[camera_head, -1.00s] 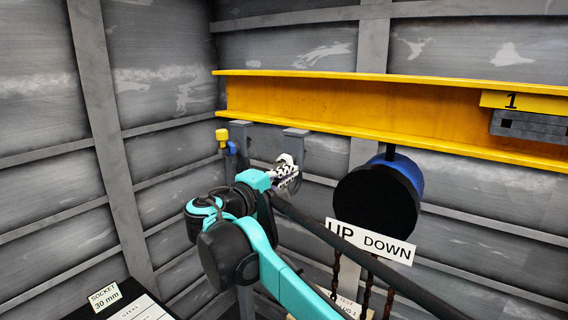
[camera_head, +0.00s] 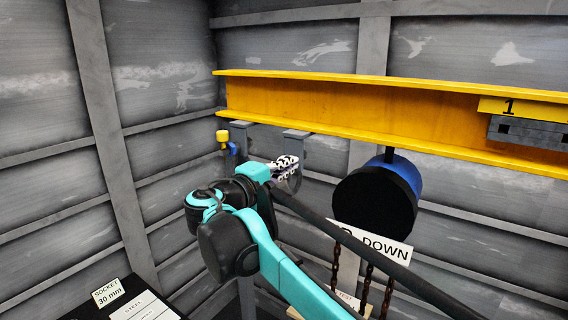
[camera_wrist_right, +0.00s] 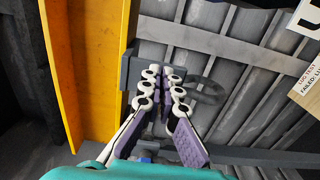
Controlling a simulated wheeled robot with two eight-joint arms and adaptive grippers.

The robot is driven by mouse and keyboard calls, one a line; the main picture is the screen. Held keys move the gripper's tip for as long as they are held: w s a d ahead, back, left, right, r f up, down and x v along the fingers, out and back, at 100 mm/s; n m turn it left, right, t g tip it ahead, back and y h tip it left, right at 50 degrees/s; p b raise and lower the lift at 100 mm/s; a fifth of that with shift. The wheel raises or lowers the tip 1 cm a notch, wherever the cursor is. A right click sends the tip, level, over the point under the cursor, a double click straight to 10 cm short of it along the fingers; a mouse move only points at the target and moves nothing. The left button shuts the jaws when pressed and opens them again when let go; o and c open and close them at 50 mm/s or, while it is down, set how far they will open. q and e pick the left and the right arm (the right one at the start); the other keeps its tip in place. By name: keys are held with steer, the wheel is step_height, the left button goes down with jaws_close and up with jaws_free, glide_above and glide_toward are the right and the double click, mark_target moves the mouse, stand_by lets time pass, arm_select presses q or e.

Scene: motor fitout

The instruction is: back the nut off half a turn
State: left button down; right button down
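My right gripper (camera_head: 286,163) is at the grey bracket (camera_head: 315,150) under the yellow beam (camera_head: 350,110). In the right wrist view, its two white-and-purple fingers (camera_wrist_right: 163,78) reach up to the grey bracket (camera_wrist_right: 148,76) beside the yellow beam (camera_wrist_right: 85,65). The fingertips are close together with a narrow gap between them. I cannot make out the nut in either view; the fingers and bracket may hide it. Whether the fingers grip anything is not clear. My left gripper is not in view.
A black and blue drum-shaped hoist body (camera_head: 377,195) hangs from the beam, with chains and an UP/DOWN sign (camera_head: 385,247) close behind my right arm. A yellow-and-blue fitting (camera_head: 223,137) is left of the bracket. A "SOCKET 30 mm" card (camera_head: 107,292) stands at lower left.

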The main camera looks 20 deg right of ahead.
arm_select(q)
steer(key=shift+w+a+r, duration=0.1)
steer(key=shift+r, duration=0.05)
arm_select(e)
steer(key=shift+s+r, duration=0.15)
stand_by(0.4)
steer(key=v, duration=0.6)
steer(key=shift+d, duration=0.1)
steer(key=shift+d, duration=0.1)
